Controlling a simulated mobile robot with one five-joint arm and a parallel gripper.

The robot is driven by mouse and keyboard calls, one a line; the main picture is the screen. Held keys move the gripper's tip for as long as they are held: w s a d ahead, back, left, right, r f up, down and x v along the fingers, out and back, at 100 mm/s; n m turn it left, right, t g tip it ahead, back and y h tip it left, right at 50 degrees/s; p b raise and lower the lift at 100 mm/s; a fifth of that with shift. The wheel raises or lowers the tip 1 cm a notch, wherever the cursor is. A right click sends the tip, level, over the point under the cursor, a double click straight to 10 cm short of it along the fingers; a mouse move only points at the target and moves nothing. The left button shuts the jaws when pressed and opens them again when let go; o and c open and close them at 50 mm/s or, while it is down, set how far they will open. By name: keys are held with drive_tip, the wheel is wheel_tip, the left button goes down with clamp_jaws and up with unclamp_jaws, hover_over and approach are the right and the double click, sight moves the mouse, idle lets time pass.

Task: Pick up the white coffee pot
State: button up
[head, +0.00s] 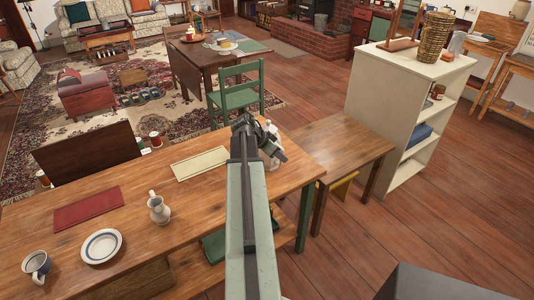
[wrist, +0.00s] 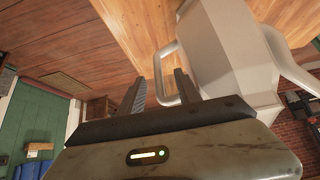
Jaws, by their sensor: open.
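The white coffee pot (head: 274,158) stands near the right end of the wooden table, partly hidden behind my gripper (head: 262,140) in the head view. In the wrist view the pot (wrist: 218,55) is large and close, with faceted sides, its handle towards the left and a spout-like part at right. My gripper (wrist: 161,88) is open. One finger shows left of the handle's upright bar and the other in the gap between handle and body, so the handle appears to lie between them. I cannot tell whether either finger touches it.
The wooden table (head: 190,225) also holds a pale jug (head: 158,208), a plate (head: 101,246), a mug (head: 36,266), a red mat (head: 88,208) and a cream tray (head: 200,163). A bench (head: 345,150) and a white shelf unit (head: 400,95) stand at right.

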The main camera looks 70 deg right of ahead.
drive_tip(key=b+x, duration=0.3)
drive_tip(key=x, duration=0.2)
drive_tip(key=shift+f+b, duration=0.3)
drive_tip(key=shift+b, duration=0.1)
drive_tip(key=shift+d, duration=0.15)
drive_tip(key=shift+r, duration=0.15)
clamp_jaws()
idle(0.6)
